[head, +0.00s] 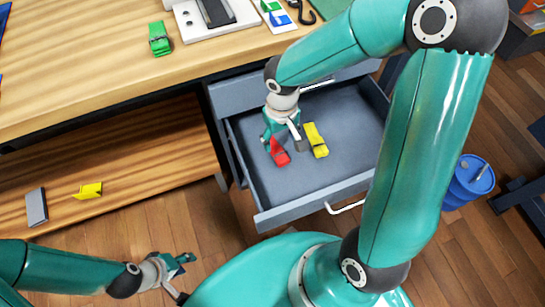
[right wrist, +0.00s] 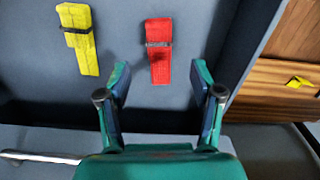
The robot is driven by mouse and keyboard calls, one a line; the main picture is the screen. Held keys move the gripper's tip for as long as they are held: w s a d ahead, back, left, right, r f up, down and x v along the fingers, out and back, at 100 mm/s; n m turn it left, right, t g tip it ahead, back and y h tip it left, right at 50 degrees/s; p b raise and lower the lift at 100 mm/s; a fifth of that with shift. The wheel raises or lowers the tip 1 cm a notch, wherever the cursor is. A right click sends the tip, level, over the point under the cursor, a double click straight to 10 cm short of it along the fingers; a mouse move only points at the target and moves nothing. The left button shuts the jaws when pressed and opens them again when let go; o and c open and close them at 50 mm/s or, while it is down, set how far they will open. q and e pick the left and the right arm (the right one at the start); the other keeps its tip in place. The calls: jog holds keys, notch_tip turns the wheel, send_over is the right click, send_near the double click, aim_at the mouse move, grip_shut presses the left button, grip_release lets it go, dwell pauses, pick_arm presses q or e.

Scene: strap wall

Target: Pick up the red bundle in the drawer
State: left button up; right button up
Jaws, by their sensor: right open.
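The red bundle (head: 279,153) lies flat on the floor of the open grey drawer (head: 345,125), near its left wall. A dark strap crosses it in the right wrist view (right wrist: 158,52). My right gripper (head: 278,137) is inside the drawer area just above the red bundle and partly covers it. In the right wrist view my right gripper (right wrist: 160,85) is open, its two fingers apart, with the red bundle beyond and between the fingertips. My left gripper (head: 188,262) is low at the left, away from the drawer; its finger gap is unclear.
A yellow bundle (head: 316,140) lies in the drawer just right of the red one. A green bundle (head: 159,39) lies on the tabletop. Another yellow bundle (head: 88,190) and a grey block (head: 36,206) lie on the lower shelf. A blue drum (head: 470,180) stands at the right.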

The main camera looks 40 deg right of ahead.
aim_at(280, 154)
notch_tip(280, 154, down, 8)
jog(key=shift+f+b, duration=0.1)
jog(key=shift+b, duration=1)
jog(key=c, duration=1.2)
jog(key=shift+c, duration=0.2)
jog(key=shift+r, duration=0.25)
